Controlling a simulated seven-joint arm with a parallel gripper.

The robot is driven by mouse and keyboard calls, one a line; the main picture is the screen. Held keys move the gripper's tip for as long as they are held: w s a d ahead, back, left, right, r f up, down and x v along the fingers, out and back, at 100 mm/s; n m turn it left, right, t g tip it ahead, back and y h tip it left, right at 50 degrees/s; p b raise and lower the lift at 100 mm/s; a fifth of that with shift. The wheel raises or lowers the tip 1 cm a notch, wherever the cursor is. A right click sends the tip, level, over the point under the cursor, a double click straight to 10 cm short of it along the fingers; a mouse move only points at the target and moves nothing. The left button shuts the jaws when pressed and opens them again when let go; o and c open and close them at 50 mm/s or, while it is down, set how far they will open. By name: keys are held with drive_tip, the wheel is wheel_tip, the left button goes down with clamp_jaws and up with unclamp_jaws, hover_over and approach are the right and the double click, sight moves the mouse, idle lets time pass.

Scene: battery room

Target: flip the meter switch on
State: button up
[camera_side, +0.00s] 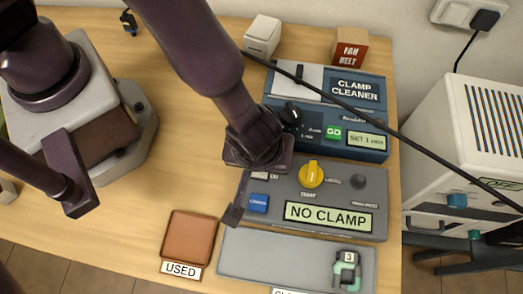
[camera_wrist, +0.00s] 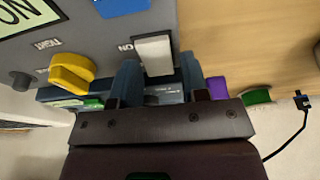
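The grey meter (camera_side: 376,205) lies on the table with a display reading "NO CLAMP", a yellow knob (camera_side: 311,174) and a blue button (camera_side: 258,203). Its white switch (camera_wrist: 153,52) sits beside an "ON" label in the wrist view; in the side view only a small white part (camera_side: 260,175) shows beside my gripper. My gripper (camera_wrist: 160,78) is open, its two fingers apart with the switch's near end in line with the gap between them. In the side view my gripper (camera_side: 250,186) is low over the meter's left edge. Contact with the switch cannot be told.
The blue clamp cleaner (camera_side: 340,112) stands directly behind the meter. In front are a grey tray (camera_side: 275,256) with a green clamp (camera_side: 347,270) and a brown "USED" tray (camera_side: 190,238). A black cable (camera_side: 390,130) crosses the view.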

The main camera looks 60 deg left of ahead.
sight(258, 183)
drive_tip(key=shift+o, duration=0.9)
drive_tip(key=v, duration=1.3)
drive_tip(key=a+r+m+t, duration=0.1)
drive_tip(key=a+r+m, duration=0.2)
drive_tip(key=a+r, duration=0.3)
drive_tip(key=a+r+m+t+h, duration=0.1)
drive_tip(key=a+r+m, duration=0.2)
drive_tip(key=a, duration=1)
drive_tip(key=a+r+m+t+h, duration=0.1)
drive_tip(key=a+r+m, duration=0.2)
drive_tip(key=a+r, duration=0.6)
drive_tip(key=shift+s+a+r+t, duration=0.2)
drive_tip(key=shift+a+r+t, duration=0.1)
